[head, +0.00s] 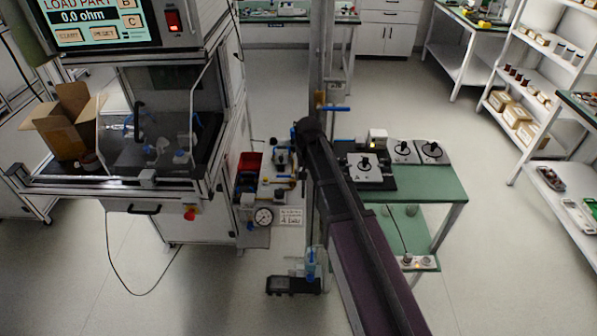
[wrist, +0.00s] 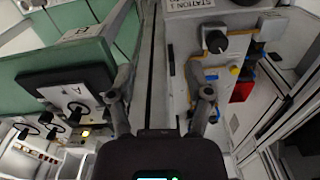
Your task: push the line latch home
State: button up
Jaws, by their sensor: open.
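I cannot tell for sure which part is the line latch. A narrow panel (head: 262,236) beside the test station carries a round gauge (head: 263,217) and small fittings with blue and orange parts (head: 281,180). In the wrist view small blue and yellow parts (wrist: 234,70) show on a pale panel to the right, near a black knob (wrist: 216,41). My gripper (wrist: 162,92) is open, with its two fingers apart and nothing seen between them. It looks apart from the panel fittings, which lie right of its right finger. In the head view I cannot make out my gripper.
The test station (head: 160,130) stands left, its screen (head: 95,22) reading "LOAD PART". A red bin (head: 249,168) sits by the panel. A green table (head: 440,183) with several lettered plates is on the right. A small black-based device (head: 293,284) is low in front. Floor further right is clear.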

jog(key=shift+s+d, duration=0.7)
jog(key=shift+d, duration=0.05)
jog(key=s+d+n, duration=0.1)
jog(key=s+d, duration=1)
jog(key=s, duration=0.5)
jog(key=shift+s+d, duration=0.2)
jog(key=shift+d, duration=0.1)
jog(key=shift+c, duration=0.6)
jog(key=shift+s+f, duration=0.1)
